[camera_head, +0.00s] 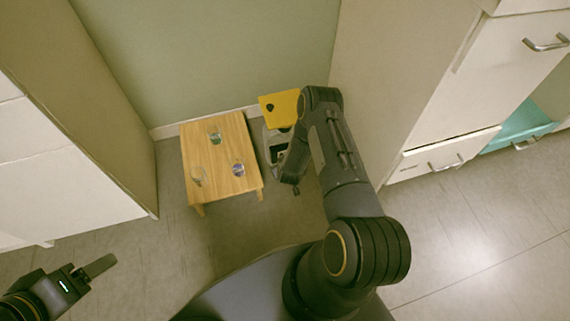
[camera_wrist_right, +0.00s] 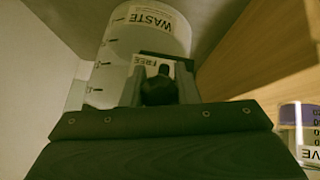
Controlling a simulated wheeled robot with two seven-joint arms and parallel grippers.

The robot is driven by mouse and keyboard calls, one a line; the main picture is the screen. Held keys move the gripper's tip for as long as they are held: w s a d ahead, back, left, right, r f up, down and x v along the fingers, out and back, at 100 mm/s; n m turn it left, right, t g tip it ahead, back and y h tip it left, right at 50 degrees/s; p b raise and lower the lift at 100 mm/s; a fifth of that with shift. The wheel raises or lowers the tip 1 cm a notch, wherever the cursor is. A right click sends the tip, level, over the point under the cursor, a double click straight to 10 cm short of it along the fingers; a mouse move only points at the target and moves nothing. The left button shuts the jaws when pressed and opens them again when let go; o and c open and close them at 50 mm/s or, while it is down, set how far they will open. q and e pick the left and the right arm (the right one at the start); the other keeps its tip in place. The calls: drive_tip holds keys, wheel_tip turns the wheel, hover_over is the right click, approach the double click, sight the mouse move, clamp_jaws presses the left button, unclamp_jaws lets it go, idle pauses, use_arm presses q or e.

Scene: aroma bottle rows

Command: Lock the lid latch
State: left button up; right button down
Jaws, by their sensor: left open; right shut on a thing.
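A whitish waste container (camera_head: 268,150) stands on the floor beside the low table, partly hidden by my right arm. It fills the upper middle of the right wrist view (camera_wrist_right: 118,55), with a "WASTE" label. A yellow panel (camera_head: 279,106) with a dark spot shows above it in the head view; I cannot tell whether it is the lid. My right gripper (camera_wrist_right: 160,88) is shut on a dark latch knob (camera_wrist_right: 158,88) in front of a "FREE" label (camera_wrist_right: 152,62). My left gripper (camera_head: 92,270) is open and empty at the lower left, far from the container.
The low wooden table (camera_head: 220,180) holds several small glass vessels and stands left of the container. A purple-topped labelled vessel (camera_wrist_right: 300,118) shows at the right wrist view's edge. White cabinets (camera_head: 60,165) stand left and right. Floor in front of the table is clear.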

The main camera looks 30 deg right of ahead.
idle(0.4)
drive_tip(key=c, duration=1.1)
unclamp_jaws()
drive_tip(key=shift+r, duration=0.1)
drive_tip(key=p+v, duration=0.3)
drive_tip(key=v, duration=0.4)
drive_tip(key=shift+s+r, duration=0.2)
drive_tip(key=shift+r, duration=0.1)
